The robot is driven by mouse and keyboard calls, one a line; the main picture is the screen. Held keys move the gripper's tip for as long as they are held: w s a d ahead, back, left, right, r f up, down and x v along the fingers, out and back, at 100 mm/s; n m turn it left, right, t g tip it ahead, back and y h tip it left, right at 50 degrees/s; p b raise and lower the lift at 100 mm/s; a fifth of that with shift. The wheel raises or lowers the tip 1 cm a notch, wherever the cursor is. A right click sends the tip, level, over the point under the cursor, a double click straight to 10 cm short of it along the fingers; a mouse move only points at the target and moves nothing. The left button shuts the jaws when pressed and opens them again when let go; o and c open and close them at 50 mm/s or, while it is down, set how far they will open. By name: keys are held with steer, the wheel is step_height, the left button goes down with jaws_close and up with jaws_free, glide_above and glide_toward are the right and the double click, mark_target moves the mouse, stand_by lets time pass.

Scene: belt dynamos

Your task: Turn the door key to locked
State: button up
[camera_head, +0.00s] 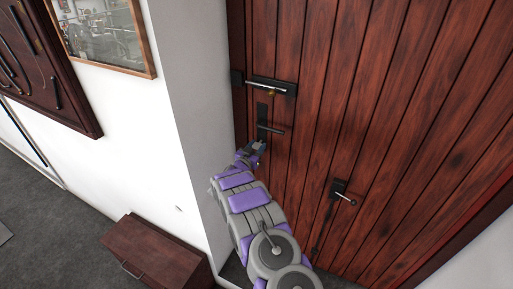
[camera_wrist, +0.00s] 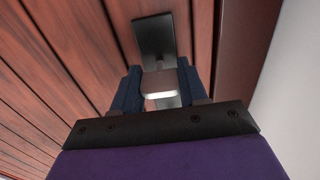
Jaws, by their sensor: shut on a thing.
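The wooden door (camera_head: 400,110) has a black lock plate (camera_head: 262,112) with a lever handle (camera_head: 272,129). The dark plate also shows in the wrist view (camera_wrist: 154,36). My gripper (camera_head: 258,147) is at the plate's lower end, below the lever. In the wrist view, my two blue fingers (camera_wrist: 160,88) are shut on a pale grey metal piece, which looks to be the door key (camera_wrist: 159,83). The key's far end and the keyhole cannot be made out. In the head view the key is hidden by my gripper.
A black sliding bolt (camera_head: 268,87) is above the lock plate. A smaller latch (camera_head: 342,192) is lower right on the door. The white wall's corner (camera_head: 190,110) stands close left of my arm. A wooden box (camera_head: 150,255) is on the floor at lower left.

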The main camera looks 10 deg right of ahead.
steer(key=shift+m, duration=0.3)
steer(key=m+b, duration=0.3)
steer(key=b, duration=0.1)
steer(key=shift+w+a+m, duration=0.1)
steer(key=shift+a+m, duration=0.05)
steer(key=shift+m, duration=0.15)
steer(key=m+b, duration=0.4)
steer(key=b, duration=0.1)
steer(key=shift+f+m, duration=0.1)
steer(key=shift+m, duration=0.2)
steer(key=m+b, duration=0.6)
steer(key=b, duration=0.2)
steer(key=m+b, duration=0.3)
steer(key=b, duration=0.1)
steer(key=o, duration=1)
steer(key=shift+o, duration=0.3)
